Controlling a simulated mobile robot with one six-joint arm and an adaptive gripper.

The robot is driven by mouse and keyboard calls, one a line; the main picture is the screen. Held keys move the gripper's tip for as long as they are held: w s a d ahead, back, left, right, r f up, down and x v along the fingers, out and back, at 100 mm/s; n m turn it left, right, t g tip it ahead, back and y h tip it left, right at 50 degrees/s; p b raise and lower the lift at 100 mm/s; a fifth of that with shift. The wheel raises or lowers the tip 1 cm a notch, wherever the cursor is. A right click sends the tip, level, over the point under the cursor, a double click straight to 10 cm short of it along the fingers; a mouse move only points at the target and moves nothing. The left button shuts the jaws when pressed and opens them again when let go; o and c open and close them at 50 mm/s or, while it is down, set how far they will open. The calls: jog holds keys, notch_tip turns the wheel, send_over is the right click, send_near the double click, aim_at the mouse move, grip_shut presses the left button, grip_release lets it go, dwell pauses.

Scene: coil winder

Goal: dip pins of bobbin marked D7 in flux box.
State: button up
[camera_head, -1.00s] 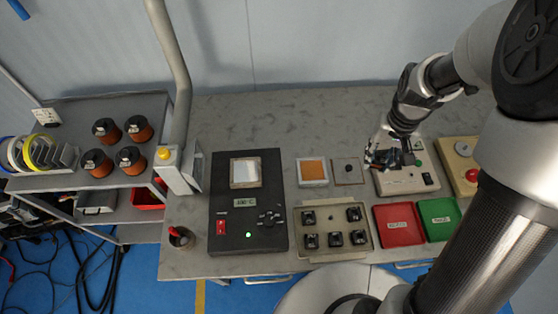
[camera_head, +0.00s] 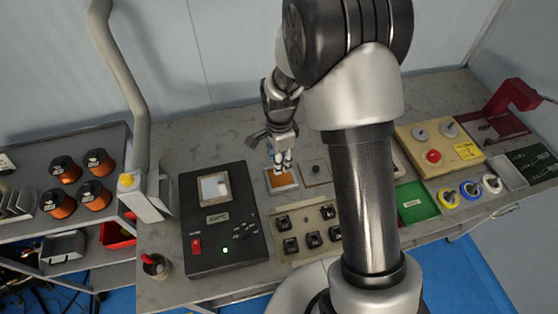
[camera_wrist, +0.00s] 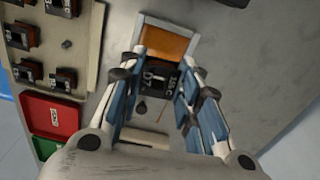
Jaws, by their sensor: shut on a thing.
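My gripper (camera_head: 282,160) is shut on a black bobbin (camera_wrist: 158,78) with white markings; "D7" is readable on it in the wrist view. The flux box (camera_head: 281,179), a small white-rimmed box with an amber-orange inside, lies on the bench below my gripper in the head view. In the wrist view the flux box (camera_wrist: 165,42) shows just beyond the bobbin, partly covered by the fingers. The bobbin's pins are hidden, and I cannot tell whether they touch the flux.
A black heated unit (camera_head: 222,225) with a silver square stands left of the flux box. A tray of several black bobbins (camera_head: 311,238) lies in front. A square plate with a dark knob (camera_head: 317,170) is close on the right. A green tray (camera_head: 415,201) is further right.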

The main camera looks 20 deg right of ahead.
aim_at(279, 178)
jog(key=shift+w+f+m, duration=0.1)
jog(key=shift+f+m, duration=0.35)
jog(key=shift+m, duration=0.05)
jog(key=shift+f+b, duration=1.7)
jog(key=shift+f, duration=0.3)
jog(key=shift+f+b, duration=0.55)
jog(key=shift+f, duration=0.2)
jog(key=shift+r+p, duration=2.15)
jog(key=shift+r, duration=0.65)
